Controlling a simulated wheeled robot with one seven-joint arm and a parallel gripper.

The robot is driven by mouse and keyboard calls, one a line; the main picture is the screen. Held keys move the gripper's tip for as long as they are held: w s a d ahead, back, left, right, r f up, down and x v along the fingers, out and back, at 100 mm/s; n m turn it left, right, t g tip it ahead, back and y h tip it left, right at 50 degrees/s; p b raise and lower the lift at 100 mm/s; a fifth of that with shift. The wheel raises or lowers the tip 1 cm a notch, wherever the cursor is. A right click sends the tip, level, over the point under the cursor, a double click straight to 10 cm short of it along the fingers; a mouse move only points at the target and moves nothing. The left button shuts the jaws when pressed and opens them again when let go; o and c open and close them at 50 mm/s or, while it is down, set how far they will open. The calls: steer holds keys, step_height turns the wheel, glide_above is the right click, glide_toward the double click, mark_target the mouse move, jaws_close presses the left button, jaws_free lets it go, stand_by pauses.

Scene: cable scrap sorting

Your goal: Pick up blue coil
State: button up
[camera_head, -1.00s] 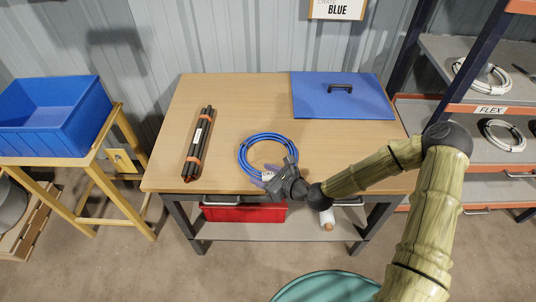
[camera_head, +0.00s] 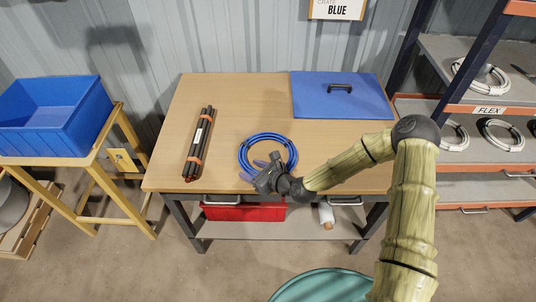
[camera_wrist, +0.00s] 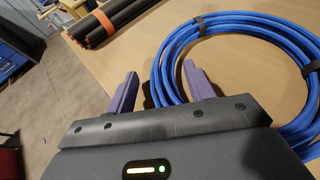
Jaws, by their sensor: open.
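The blue coil (camera_head: 291,150) lies flat on the wooden table near its front edge. In the wrist view the coil (camera_wrist: 245,22) fills the upper right, with dark ties around its strands. My gripper (camera_head: 259,170) is open at the coil's front left part. In the wrist view the two purple fingers of my gripper (camera_wrist: 160,88) stand apart. The left finger is outside the ring and the right one points into it, with the coil's left strands between or just beyond them. I cannot tell how far the fingertips are above the table.
A bundle of dark tubes (camera_head: 199,145) with orange bands lies left of the coil. A blue lid (camera_head: 342,104) with a black handle lies at the table's back right. A blue bin (camera_head: 52,128) stands on a yellow stand at left. The wooden table (camera_head: 235,95) is clear behind the coil.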

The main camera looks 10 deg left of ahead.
steer(key=c, duration=1.1)
steer(key=shift+c, duration=0.2)
step_height(320, 180, up, 10)
steer(key=shift+r, duration=0.1)
jaws_close()
